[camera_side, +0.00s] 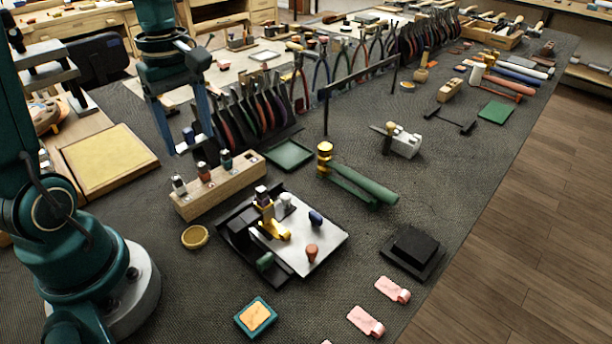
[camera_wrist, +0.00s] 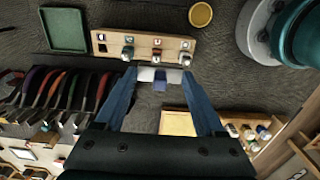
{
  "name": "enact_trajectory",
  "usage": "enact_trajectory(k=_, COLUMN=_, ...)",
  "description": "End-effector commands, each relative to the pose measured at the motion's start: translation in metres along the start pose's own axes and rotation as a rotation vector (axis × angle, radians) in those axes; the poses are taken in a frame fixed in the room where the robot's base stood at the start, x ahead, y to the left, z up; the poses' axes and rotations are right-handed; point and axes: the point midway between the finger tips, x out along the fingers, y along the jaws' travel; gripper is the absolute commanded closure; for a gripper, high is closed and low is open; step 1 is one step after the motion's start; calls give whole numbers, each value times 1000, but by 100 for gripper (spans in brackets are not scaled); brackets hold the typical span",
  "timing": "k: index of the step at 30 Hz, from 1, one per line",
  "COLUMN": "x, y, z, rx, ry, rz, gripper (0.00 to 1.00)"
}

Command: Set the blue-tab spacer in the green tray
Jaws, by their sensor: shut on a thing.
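My gripper (camera_side: 190,144) is shut on the blue-tab spacer (camera_side: 188,134), holding it in the air behind the wooden block. In the wrist view the spacer (camera_wrist: 160,80) shows as a pale bar with a dark blue tab, spanning between my two blue fingers. The green tray (camera_side: 289,155) is a shallow square tray on the dark mat, right of my gripper and apart from it. It looks empty, and it also shows at the upper left of the wrist view (camera_wrist: 64,30).
The wooden block (camera_side: 221,186) with several small pieces stands close to my gripper. A rack of pliers (camera_side: 250,112) stands behind the tray. A metal plate fixture (camera_side: 325,235) and a green-handled tool (camera_side: 365,185) lie nearby. A round gold dish (camera_side: 195,237) sits in front.

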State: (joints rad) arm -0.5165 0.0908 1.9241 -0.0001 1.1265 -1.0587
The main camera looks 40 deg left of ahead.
Motion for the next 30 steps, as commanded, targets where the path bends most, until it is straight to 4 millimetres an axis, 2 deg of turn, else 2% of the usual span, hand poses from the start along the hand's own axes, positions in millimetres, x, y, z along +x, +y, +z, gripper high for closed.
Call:
enact_trajectory(k=7, x=0, y=1, z=1, rx=4, ry=0, rz=0, gripper=100)
enact_trajectory(k=10, x=5, y=4, z=9, rx=9, ry=-2, rz=-3, gripper=100)
enact_trajectory(k=24, x=61, y=42, z=94, rx=11, ry=0, rz=-4, gripper=100)
enact_trajectory(k=30, x=71, y=49, z=107, rx=5, ry=0, rz=-1, gripper=100)
